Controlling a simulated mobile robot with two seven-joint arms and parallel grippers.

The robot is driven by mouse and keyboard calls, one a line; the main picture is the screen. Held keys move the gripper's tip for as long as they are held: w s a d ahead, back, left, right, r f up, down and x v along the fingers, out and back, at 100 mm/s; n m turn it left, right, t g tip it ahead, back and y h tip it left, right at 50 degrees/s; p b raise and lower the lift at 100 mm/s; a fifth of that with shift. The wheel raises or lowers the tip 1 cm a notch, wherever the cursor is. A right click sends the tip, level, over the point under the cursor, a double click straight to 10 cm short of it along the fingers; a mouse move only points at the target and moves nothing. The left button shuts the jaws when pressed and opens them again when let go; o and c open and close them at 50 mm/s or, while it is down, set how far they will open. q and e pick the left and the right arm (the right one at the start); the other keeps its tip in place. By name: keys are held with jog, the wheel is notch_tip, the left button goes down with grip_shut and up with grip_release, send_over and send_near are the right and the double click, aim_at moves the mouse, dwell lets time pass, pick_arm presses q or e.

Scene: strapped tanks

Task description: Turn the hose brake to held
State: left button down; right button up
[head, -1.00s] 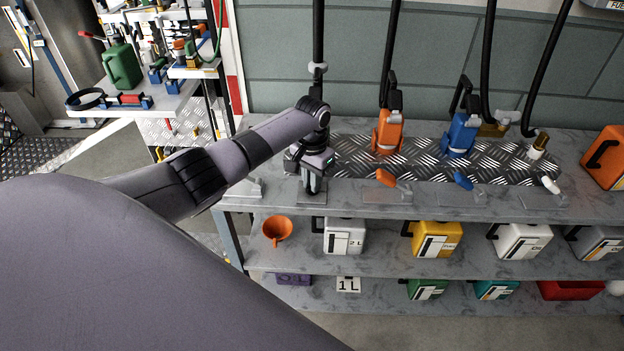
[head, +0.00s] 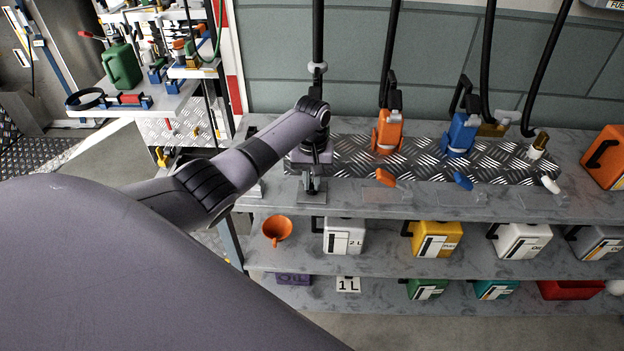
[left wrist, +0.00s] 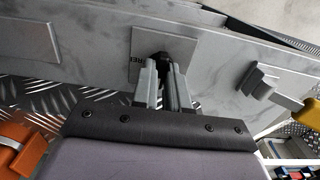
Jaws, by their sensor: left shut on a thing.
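My left gripper (head: 312,184) points down at the left end of the bench, at the front edge of the tread-plate strip. In the left wrist view its fingers (left wrist: 166,82) are shut on a dark lever (left wrist: 161,57), which I take to be the hose brake. The lever stands at a grey plate (left wrist: 178,43) with dark lettering, partly covered by the fingers. Most of the lever is hidden, so its exact setting cannot be read. My right gripper is not in view.
To the right stand an orange nozzle (head: 387,132) and a blue nozzle (head: 461,133), with an orange lever (head: 386,177), a blue lever (head: 463,181) and a white lever (head: 550,184) before them. Black hoses hang above. Canisters fill the shelf below.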

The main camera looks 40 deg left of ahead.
aim_at(312, 184)
pick_arm(q)
jog(key=shift+w+r, duration=0.1)
dwell(0.3)
jog(key=c, duration=1.1)
grip_release()
jog(key=shift+c, duration=0.2)
jog(key=shift+r, duration=3.6)
jog(key=shift+f, duration=0.1)
